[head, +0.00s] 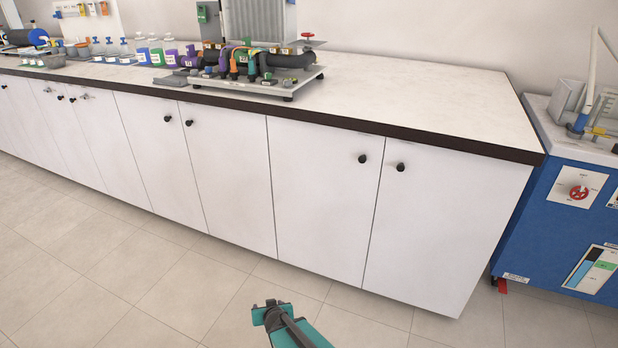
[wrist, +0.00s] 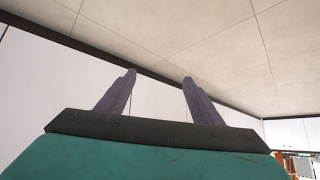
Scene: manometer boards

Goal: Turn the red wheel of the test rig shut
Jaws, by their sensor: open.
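A rig with dark pipes and colored hoses stands on a grey base plate (head: 262,88) on the bench. A small red wheel (head: 308,36) sits at its right end, above the pipe. A second red wheel (head: 579,192) is on a white plate on the front of the blue cabinet at the right. I cannot tell from labels which one belongs to the test rig. My gripper (head: 272,306) is low over the floor in front of the bench, far from both wheels. In the wrist view its two fingers (wrist: 158,85) are apart with nothing between them; neither wheel shows there.
The white bench (head: 420,88) has a dark front edge and cabinet doors with black knobs (head: 401,167). Bottles (head: 155,52) and other equipment stand at its left. Its right top is clear. The blue cabinet (head: 548,215) stands beside its right end. The tiled floor (head: 120,290) in front is free.

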